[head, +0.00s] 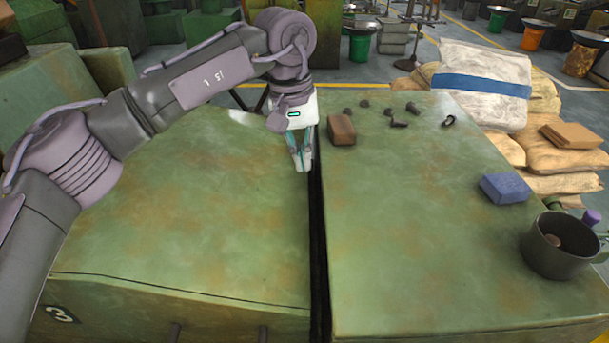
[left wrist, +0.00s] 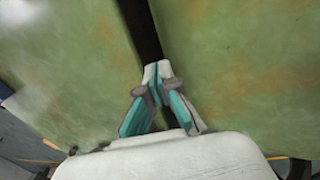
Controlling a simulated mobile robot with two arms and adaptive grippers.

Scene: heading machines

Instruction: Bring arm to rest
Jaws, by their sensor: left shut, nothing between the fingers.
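My left arm (head: 205,75) reaches in from the left in the head view and bends down at the wrist. My left gripper (head: 303,165) points down above the dark gap between two green machine tops. Its fingertips are together with nothing between them. In the left wrist view the closed fingers (left wrist: 157,75) show over the same gap. My right gripper is not in view.
The left green top (head: 200,220) is bare. On the right green top (head: 410,230) are a brown block (head: 341,130), several small dark parts (head: 398,123), a blue block (head: 505,188) and a dark mug-like container (head: 560,247). Sacks (head: 560,150) stand at right.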

